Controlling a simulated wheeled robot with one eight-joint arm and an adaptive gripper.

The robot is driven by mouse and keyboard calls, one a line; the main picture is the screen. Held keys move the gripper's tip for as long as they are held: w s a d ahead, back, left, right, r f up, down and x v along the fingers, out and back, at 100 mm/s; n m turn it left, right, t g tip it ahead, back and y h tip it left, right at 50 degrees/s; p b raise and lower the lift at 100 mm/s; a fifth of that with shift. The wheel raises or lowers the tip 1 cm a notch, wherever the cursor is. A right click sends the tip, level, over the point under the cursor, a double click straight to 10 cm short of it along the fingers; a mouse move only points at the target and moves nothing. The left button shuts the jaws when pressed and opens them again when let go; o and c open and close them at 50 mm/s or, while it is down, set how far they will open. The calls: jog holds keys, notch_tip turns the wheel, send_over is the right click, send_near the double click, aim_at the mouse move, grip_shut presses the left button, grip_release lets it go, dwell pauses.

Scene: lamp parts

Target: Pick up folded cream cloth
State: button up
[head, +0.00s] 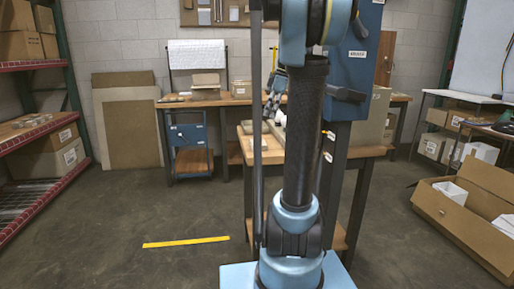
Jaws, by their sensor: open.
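My gripper (270,107) shows small just left of my arm's dark upright tube, above the near wooden table (273,157). Its dark fingers point down and are open. A small pale cream item (280,118) lies close to the fingertips, partly hidden by my arm; it may be the folded cream cloth, but it is too small to tell. I cannot tell whether the fingers touch it. Another pale piece lies nearer on the same table. My arm hides much of the tabletop.
A workbench (224,101) with boxes stands behind. A red-edged shelf (42,137) with cartons is at left. An open cardboard box (465,232) lies on the floor at right. A yellow floor strip (186,242) marks the clear floor at front left.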

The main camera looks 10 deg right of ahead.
jog(key=w+d+r+n, duration=0.3)
jog(key=w, duration=0.4)
send_over(258, 142)
jog(key=d, duration=0.2)
jog(key=shift+y, duration=0.4)
notch_tip(258, 142, down, 12)
jog(key=shift+w+d+r, duration=0.1)
jog(key=shift+w+r, duration=0.05)
jog(key=shift+r, duration=0.1)
jog(key=shift+d+x, duration=0.15)
jog(key=shift+x, duration=1.2)
jog(key=shift+d+x, duration=0.1)
jog(key=shift+x, duration=1.25)
jog(key=shift+f, duration=0.1)
jog(key=c, duration=0.9)
